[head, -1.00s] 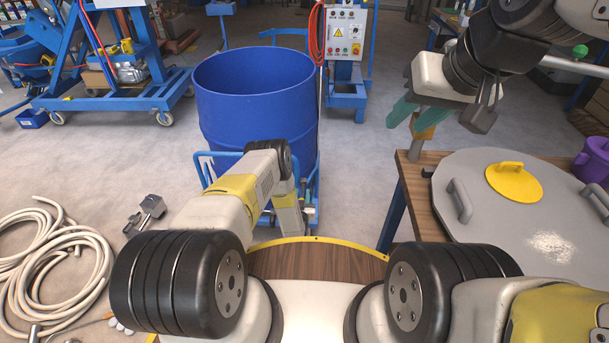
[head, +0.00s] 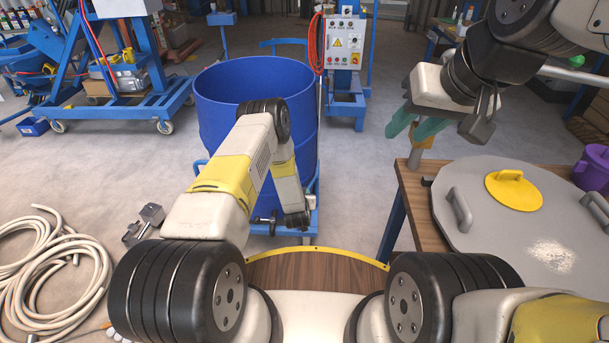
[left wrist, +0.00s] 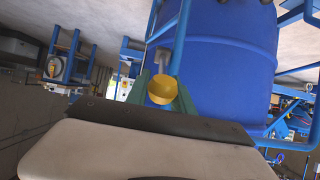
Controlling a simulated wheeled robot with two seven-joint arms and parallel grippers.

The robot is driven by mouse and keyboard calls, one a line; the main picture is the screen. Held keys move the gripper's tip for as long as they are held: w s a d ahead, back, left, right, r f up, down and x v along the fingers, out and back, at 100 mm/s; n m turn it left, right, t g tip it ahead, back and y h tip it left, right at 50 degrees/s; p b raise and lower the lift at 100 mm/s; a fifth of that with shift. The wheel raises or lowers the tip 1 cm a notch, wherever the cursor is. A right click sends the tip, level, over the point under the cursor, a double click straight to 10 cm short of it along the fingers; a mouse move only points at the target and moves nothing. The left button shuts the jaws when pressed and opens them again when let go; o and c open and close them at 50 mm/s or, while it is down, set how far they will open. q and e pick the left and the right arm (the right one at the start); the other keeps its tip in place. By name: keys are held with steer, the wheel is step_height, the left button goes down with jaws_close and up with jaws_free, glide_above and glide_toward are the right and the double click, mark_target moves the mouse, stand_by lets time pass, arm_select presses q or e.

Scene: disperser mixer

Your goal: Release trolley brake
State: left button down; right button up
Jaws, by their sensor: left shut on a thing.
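The blue drum (head: 258,100) stands on a blue trolley (head: 311,215), partly hidden behind my left arm. In the left wrist view, my left gripper (left wrist: 161,91) has its green fingers on either side of a round yellow knob (left wrist: 162,89) and is shut on it. The knob is in front of the trolley's blue frame tube (left wrist: 181,38) and close to the drum. In the head view the left fingertips and the knob are hidden.
A wooden table (head: 424,218) at the right bears a grey round lid (head: 480,225) with a yellow cap (head: 513,189). A coiled hose (head: 50,270) lies on the floor at the left. A control cabinet (head: 344,45) stands behind the drum. Floor between drum and table is clear.

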arm_select(q)
steer(key=shift+w+r, duration=0.25)
steer(key=c, duration=1.1)
jaws_free()
steer(key=shift+s+f, duration=0.1)
steer(key=shift+s, duration=0.15)
steer(key=v, duration=0.7)
steer(key=shift+s, duration=0.25)
